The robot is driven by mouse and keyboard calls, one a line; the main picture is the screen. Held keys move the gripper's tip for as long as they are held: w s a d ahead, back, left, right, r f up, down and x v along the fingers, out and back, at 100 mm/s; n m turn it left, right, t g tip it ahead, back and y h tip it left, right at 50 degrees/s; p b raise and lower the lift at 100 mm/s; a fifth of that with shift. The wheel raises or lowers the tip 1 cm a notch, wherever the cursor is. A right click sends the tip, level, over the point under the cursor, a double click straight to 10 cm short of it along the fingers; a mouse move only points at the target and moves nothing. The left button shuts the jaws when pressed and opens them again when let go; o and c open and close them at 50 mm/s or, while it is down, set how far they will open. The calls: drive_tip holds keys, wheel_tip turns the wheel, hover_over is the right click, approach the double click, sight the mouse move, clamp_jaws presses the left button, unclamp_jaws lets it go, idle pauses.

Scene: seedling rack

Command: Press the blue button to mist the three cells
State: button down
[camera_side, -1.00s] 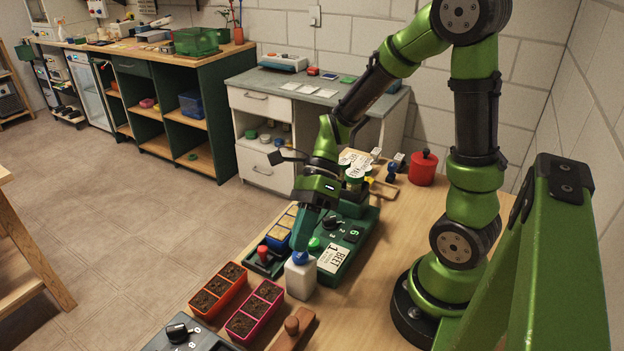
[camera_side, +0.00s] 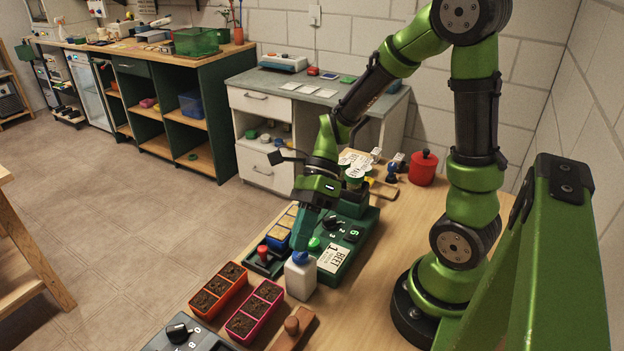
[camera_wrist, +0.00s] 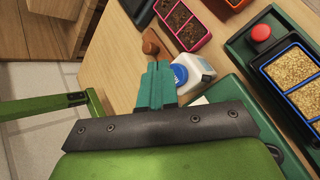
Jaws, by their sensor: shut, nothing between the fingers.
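In the wrist view the fingers (camera_wrist: 156,72) are together beside the blue top (camera_wrist: 180,74). Three-cell trays with dark soil, one orange (camera_side: 240,289) and one pink (camera_side: 257,325), stand left of and in front of the bottle. A blue tray (camera_side: 276,240) holds golden-filled cells behind them.
A red button (camera_side: 262,252) stands on a dark green base by the blue tray. A green box with a dial (camera_side: 345,238) lies right of the bottle. A wooden block with a knob (camera_side: 292,326) and a grey dial box (camera_side: 184,335) are in front.

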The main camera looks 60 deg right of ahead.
drive_tip(key=shift+f, duration=0.15)
idle(0.4)
drive_tip(key=shift+f, duration=0.4)
idle(0.4)
drive_tip(key=shift+r, duration=0.55)
drive_tip(key=shift+r, duration=3)
